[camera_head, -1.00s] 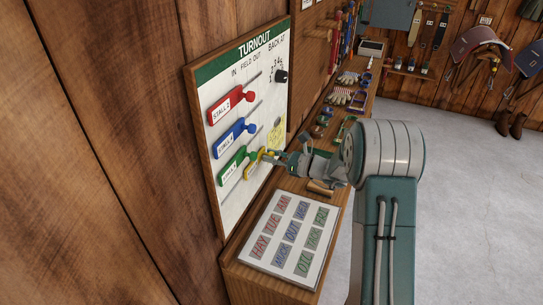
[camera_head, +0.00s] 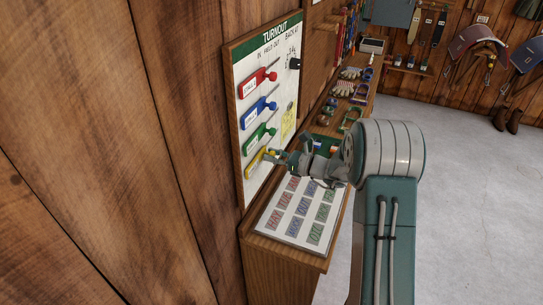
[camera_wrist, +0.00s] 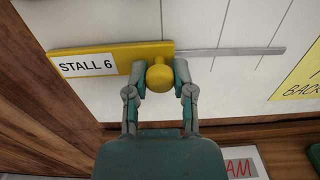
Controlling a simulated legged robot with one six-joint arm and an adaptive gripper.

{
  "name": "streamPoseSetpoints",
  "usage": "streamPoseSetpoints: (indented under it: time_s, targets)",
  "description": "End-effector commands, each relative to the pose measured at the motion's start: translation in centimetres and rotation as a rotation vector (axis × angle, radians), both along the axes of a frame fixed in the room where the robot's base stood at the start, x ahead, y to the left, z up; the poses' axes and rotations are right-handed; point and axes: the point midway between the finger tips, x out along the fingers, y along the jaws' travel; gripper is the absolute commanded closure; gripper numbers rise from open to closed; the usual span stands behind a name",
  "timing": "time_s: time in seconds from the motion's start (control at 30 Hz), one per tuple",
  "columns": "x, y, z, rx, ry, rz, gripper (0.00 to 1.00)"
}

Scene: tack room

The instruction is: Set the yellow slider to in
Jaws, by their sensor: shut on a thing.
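The yellow slider (camera_head: 256,162) is the lowest on the turnout board (camera_head: 285,85). It also shows in the wrist view (camera_wrist: 97,60) with a "STALL 6" label at its left end and a round knob at its right. It sits at the left of its grey track (camera_wrist: 235,51), under the IN side of the board's header; the track runs on to the right. My gripper (camera_head: 277,157) is at the knob. In the wrist view, the fingers of my gripper (camera_wrist: 160,76) are closed on both sides of the knob.
Red (camera_head: 258,80), blue (camera_head: 259,109) and green (camera_head: 257,138) sliders sit above, also at the left. A yellow note (camera_head: 288,123) is to the right. A tray of lettered tiles (camera_head: 266,220) lies on the bench below my gripper. Gloves and tack lie farther along.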

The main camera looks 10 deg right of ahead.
Motion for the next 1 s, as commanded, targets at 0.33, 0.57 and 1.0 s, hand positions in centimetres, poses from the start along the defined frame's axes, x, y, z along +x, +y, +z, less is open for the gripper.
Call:
streamPoseSetpoints:
  time_s: [0.33,0.57,1.0]
  targets:
    - [-0.4,0.5,0.0,0.001,0.0,0.018,0.59]
    - [-0.3,0.4,0.0,0.001,-0.001,0.014,0.31]
    - [-1.8,-2.0,0.0,0.0,0.0,0.007,0.31]
